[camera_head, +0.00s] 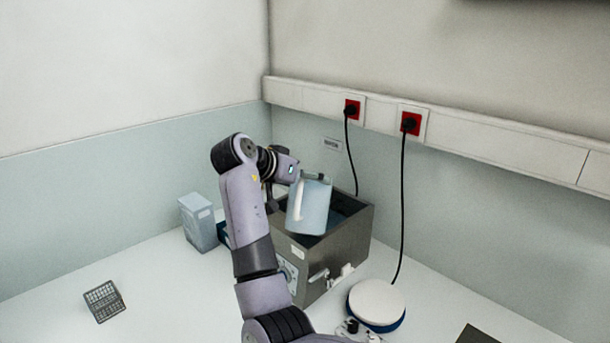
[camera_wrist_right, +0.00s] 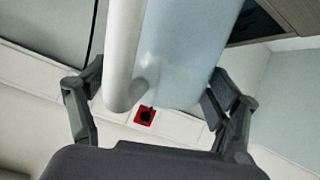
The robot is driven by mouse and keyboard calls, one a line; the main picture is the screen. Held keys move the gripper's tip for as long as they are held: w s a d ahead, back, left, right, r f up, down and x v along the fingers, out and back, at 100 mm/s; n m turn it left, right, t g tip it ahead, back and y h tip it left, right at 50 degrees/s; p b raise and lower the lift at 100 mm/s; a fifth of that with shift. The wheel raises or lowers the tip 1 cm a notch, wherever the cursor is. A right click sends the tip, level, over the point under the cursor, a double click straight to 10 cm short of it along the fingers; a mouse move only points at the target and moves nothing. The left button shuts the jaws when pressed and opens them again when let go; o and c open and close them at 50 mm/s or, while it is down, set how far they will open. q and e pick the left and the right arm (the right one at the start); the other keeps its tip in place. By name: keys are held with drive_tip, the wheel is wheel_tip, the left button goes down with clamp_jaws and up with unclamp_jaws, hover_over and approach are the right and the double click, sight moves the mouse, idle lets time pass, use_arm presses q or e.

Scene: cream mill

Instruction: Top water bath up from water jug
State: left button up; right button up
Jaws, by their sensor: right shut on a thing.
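The water jug (camera_head: 312,207) is a pale, translucent blue jug with a light handle. It is slightly tilted and held over the water bath (camera_head: 341,254), a grey metal box with an open dark top. My right gripper (camera_head: 283,185) is shut on the jug. In the right wrist view, the jug (camera_wrist_right: 190,50) fills the space between the two fingers of the gripper (camera_wrist_right: 152,105). I cannot tell whether water is flowing from it. My left gripper is not in view.
A round white-topped device (camera_head: 377,302) stands right of the bath. A pale box (camera_head: 198,222) stands left of it. A small wire rack (camera_head: 104,301) lies at the left. Black cords hang from two red sockets (camera_head: 410,123) behind. The counter at left is mostly clear.

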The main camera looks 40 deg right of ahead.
drive_tip(key=shift+w+d+f+n+g+y+p, duration=0.15)
drive_tip(key=shift+f+n+g+y+p, duration=0.15)
drive_tip(key=shift+f+g+y+p, duration=0.5)
drive_tip(key=shift+w+d+f+n+g+y+p, duration=0.25)
drive_tip(key=shift+y+p, duration=0.4)
drive_tip(key=shift+p, duration=1.2)
drive_tip(key=shift+w+d+f+n+g+y+p, duration=0.1)
drive_tip(key=shift+w+d+f+g+y+p, duration=0.4)
drive_tip(key=shift+p, duration=1.35)
drive_tip(key=shift+s+d+r+y+p, duration=0.1)
drive_tip(key=shift+d+r+y+p, duration=0.25)
drive_tip(key=shift+y, duration=0.3)
drive_tip(key=shift+w+d+r+n+g+y, duration=0.15)
drive_tip(key=shift+w+d+n+g+y, duration=0.1)
drive_tip(key=shift+w+d+g+y, duration=0.25)
drive_tip(key=shift+c, duration=0.2)
drive_tip(key=shift+r, duration=0.2)
idle(2.0)
